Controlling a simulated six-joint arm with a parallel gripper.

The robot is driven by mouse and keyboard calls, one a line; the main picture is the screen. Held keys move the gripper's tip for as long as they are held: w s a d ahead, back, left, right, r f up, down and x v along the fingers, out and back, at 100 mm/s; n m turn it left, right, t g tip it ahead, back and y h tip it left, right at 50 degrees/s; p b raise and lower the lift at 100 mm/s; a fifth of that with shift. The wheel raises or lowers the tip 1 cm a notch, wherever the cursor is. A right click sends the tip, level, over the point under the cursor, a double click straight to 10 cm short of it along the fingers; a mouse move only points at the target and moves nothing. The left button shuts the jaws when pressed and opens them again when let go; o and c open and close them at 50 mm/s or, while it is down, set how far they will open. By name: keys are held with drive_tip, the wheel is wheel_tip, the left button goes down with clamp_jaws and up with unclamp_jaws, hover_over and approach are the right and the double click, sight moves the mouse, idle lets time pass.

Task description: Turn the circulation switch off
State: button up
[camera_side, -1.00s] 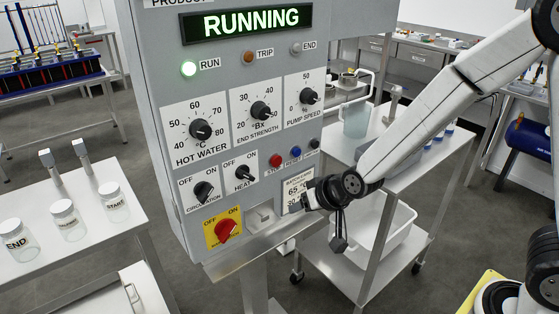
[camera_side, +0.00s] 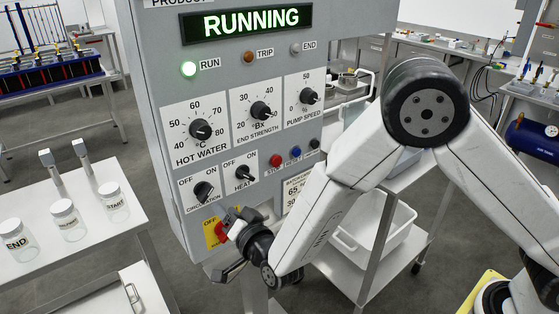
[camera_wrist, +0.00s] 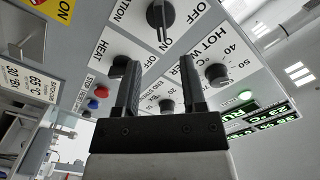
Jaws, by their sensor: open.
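The circulation switch (camera_side: 204,191) is a black rotary knob on a white plate marked OFF and ON, low on the left of the grey panel. It shows large at the top of the wrist view (camera_wrist: 160,17). My gripper (camera_side: 228,245) is open and empty, below and to the right of the switch in the side view, in front of the yellow main switch plate. In the wrist view its two dark fingers (camera_wrist: 160,60) point up toward the switch, with the knob beyond their tips and apparently not touched.
The heat switch (camera_side: 244,174) is just right of the circulation switch. Dials, including hot water (camera_side: 201,130), sit above. Red and blue buttons (camera_side: 276,160) are to the right. The display (camera_side: 246,22) reads RUNNING and the green RUN lamp (camera_side: 188,69) is lit. A jar table (camera_side: 115,235) stands left.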

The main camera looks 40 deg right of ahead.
sight(209, 193)
idle(0.3)
drive_tip(key=shift+w, duration=3.85)
clamp_jaws()
